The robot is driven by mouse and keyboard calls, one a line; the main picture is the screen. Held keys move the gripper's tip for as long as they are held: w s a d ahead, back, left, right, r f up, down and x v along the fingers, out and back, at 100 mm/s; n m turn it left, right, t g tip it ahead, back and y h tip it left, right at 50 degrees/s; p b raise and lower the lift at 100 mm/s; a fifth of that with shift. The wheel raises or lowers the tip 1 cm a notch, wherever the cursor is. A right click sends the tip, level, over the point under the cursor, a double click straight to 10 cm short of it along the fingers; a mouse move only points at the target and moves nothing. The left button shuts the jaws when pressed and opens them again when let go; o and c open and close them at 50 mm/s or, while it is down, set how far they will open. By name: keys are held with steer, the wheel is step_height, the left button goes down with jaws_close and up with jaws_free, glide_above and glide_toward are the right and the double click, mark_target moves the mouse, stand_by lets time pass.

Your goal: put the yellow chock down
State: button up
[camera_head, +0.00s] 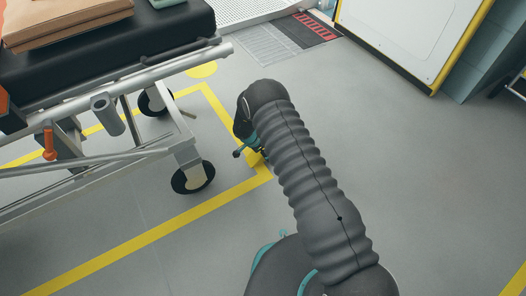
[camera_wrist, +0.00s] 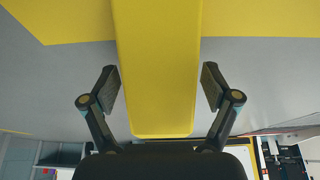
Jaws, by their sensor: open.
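The yellow chock (camera_wrist: 158,60) fills the middle of the wrist view as a long, smooth yellow block. My gripper (camera_wrist: 160,88) is open, with one finger on each side of the chock. Thin gaps seem to show between the pads and the chock's sides. In the head view a small bit of yellow, likely the chock (camera_head: 254,158), shows beside my gripper (camera_head: 242,152), low near the floor by the stretcher's wheel. My arm hides most of both there. I cannot tell whether the chock touches the floor.
A stretcher (camera_head: 165,75) on wheels (camera_head: 193,178) stands at the left, close to my gripper. A yellow floor line (camera_head: 150,243) has its corner near the gripper. A white, yellow-edged panel (camera_head: 410,35) is at the back right. Grey floor (camera_head: 440,180) at the right is clear.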

mark_target(254, 157)
steer(key=p+v, duration=0.2)
steer(key=v, duration=1)
